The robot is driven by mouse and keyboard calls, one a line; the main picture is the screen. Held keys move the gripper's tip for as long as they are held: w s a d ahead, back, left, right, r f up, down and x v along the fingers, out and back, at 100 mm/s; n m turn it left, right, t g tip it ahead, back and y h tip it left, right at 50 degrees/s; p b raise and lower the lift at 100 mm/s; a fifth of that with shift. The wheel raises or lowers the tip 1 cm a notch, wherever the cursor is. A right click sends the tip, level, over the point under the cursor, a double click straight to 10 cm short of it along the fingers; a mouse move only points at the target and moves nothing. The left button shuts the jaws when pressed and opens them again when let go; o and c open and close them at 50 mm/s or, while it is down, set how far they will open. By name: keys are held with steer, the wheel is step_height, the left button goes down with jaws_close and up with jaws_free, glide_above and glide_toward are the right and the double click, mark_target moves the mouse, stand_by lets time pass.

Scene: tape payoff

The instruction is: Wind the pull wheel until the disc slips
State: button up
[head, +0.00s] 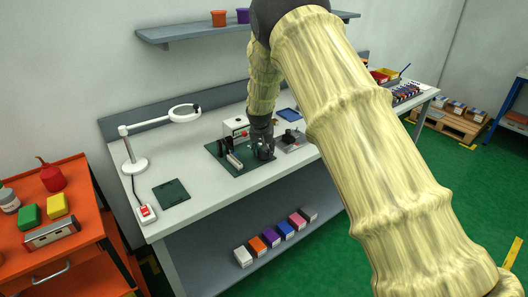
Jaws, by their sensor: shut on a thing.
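My gripper (263,150) points down over the right part of a dark green plate (222,150) on the white bench. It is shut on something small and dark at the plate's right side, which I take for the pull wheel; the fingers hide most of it. A small upright metal and black fixture (232,158) stands on the plate just left of my gripper. A white box (235,126) with a small red mark stands behind it. I cannot make out the disc or the tape at this size.
A white magnifier lamp (135,160) stands at the bench's left, with a dark green mat (171,194) and a red switch (145,213) near it. A grey device (292,141) sits close right of my gripper. An orange cart (75,255) stands at the left.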

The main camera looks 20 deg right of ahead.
steer(key=shift+m+g, duration=0.3)
steer(key=shift+m, duration=0.3)
steer(key=o, duration=1)
steer(key=v, duration=1.2)
steer(key=shift+a, duration=0.25)
steer(key=shift+s+f, duration=0.15)
steer(key=shift+f, duration=0.05)
